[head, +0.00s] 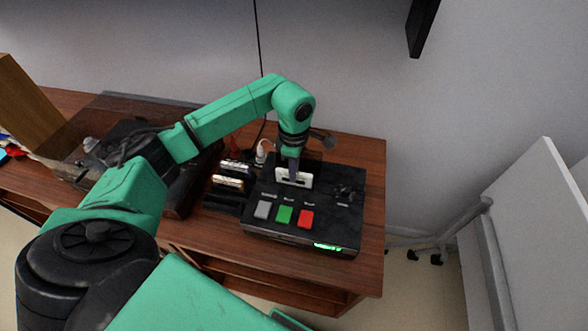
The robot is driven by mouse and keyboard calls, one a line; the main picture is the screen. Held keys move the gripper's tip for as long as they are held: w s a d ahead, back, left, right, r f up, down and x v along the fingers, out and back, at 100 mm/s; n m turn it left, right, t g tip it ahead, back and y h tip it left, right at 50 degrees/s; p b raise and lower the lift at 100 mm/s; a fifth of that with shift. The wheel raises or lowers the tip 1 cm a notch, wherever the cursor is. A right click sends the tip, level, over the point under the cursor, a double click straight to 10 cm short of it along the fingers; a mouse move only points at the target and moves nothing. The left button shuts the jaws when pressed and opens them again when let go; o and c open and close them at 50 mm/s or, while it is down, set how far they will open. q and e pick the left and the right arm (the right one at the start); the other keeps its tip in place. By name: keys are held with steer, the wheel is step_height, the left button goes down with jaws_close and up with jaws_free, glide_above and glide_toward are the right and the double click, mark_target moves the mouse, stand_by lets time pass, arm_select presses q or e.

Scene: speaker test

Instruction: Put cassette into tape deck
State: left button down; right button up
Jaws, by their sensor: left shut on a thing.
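The black tape deck (333,224) stands near the right end of the wooden table. It has a grey, a green and a red button in a row and a lit green display at its front right. A whitish cassette (302,181) is upright at the back left part of the deck's top. My left gripper (293,173) points down and is shut on the cassette's upper edge. I cannot tell whether the cassette's lower edge is inside the deck's slot or just over it. My right gripper is not in view.
A black rack (222,203) with other cassettes stands just left of the deck on the wooden table (371,200). Dark equipment and a cardboard box (32,108) are farther left. A white panel (540,230) stands at the right, with open floor between.

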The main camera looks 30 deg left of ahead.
arm_select(q)
steer(key=shift+f+b, duration=0.75)
steer(key=shift+f, duration=0.2)
stand_by(0.3)
steer(key=shift+c, duration=2)
jaws_free()
steer(key=shift+s+r, duration=0.1)
steer(key=shift+w+r+p, duration=0.2)
steer(key=shift+r+p, duration=0.25)
steer(key=shift+r, duration=0.15)
step_height(320, 180, up, 4)
steer(key=shift+f+p, duration=0.1)
steer(key=shift+p, duration=1.15)
steer(key=shift+s, duration=0.1)
